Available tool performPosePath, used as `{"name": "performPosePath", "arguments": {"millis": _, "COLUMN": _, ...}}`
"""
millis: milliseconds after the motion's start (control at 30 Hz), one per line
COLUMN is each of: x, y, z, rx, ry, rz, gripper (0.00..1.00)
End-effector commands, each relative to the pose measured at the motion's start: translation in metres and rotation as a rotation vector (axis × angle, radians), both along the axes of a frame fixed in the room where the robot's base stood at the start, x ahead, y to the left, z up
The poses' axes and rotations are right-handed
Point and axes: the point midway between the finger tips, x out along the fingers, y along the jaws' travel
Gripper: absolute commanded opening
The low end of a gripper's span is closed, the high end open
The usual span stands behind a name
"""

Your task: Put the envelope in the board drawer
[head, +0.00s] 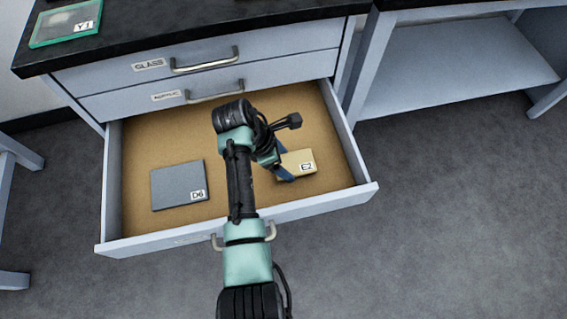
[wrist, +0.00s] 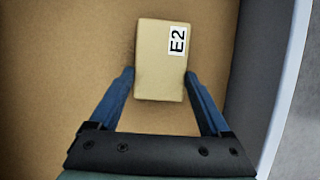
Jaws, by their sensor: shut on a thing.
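The envelope, a tan packet labelled E2 (head: 302,160), is inside the open bottom drawer (head: 330,207), on its right side. In the wrist view the envelope (wrist: 158,62) lies between my two blue fingers, its label at the upper right. My gripper (wrist: 158,82) is shut on its near part; in the head view my gripper (head: 284,165) is partly hidden by my own arm. I cannot tell whether the envelope touches the drawer floor or hangs just above it. The open drawer's front label is not readable.
A grey flat piece labelled D6 (head: 179,185) lies at the drawer's left. Above are two shut drawers, the upper marked GLASS (head: 149,64). A green-edged case labelled Y1 (head: 66,22) sits on the black worktop. Bare tan floor lies between D6 and the envelope.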

Motion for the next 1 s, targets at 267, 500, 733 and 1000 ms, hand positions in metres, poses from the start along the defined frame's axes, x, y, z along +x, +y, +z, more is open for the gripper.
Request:
{"name": "performPosePath", "arguments": {"millis": 267, "x": 0.0, "y": 0.0, "z": -0.012, "rx": -0.001, "ry": -0.001, "rz": 0.001, "gripper": 0.28}}
{"name": "performPosePath", "arguments": {"millis": 500, "x": 0.0, "y": 0.0, "z": -0.015, "rx": 0.0, "ry": 0.0, "rz": 0.0, "gripper": 0.92}}
{"name": "performPosePath", "arguments": {"millis": 733, "x": 0.0, "y": 0.0, "z": -0.015, "rx": 0.0, "ry": 0.0, "rz": 0.001, "gripper": 1.0}}
{"name": "performPosePath", "arguments": {"millis": 1000, "x": -0.002, "y": 0.008, "z": 0.01, "rx": 0.0, "ry": -0.003, "rz": 0.002, "gripper": 1.0}}
